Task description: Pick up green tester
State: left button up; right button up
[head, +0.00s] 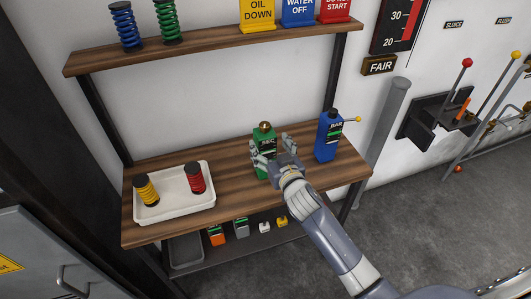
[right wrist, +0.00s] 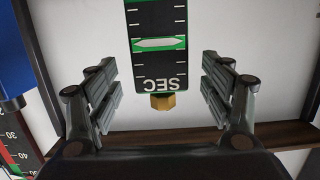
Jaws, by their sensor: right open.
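The green tester (head: 262,134) stands upright on the wooden bench top (head: 225,155), with a brass cap and a dark label. My right gripper (head: 271,148) is open at the tester's near side and covers part of its body. In the right wrist view the green tester (right wrist: 157,45) appears upside down, its SEC scale facing the camera. It is centred between the spread fingers of the right gripper (right wrist: 159,75), with a gap on each side. My left gripper is not in view.
A blue BAR tester (head: 328,137) stands close by to the right. A white tray (head: 173,208) with a yellow spring (head: 146,190) and a red spring (head: 195,178) sits at the left. Small items lie on the lower shelf. An upper shelf (head: 210,43) holds springs and signs.

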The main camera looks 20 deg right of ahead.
jog(key=shift+w+a+f+p, duration=0.1)
jog(key=shift+w+f+p, duration=0.1)
jog(key=shift+w, duration=0.6)
jog(key=shift+w+d+f+p, duration=0.1)
jog(key=shift+w+p, duration=0.05)
jog(key=shift+w, duration=0.65)
jog(key=shift+w+a+f+p, duration=0.1)
jog(key=shift+w+p, duration=0.1)
jog(key=shift+w, duration=0.6)
grip_shut()
jog(key=shift+r, duration=0.2)
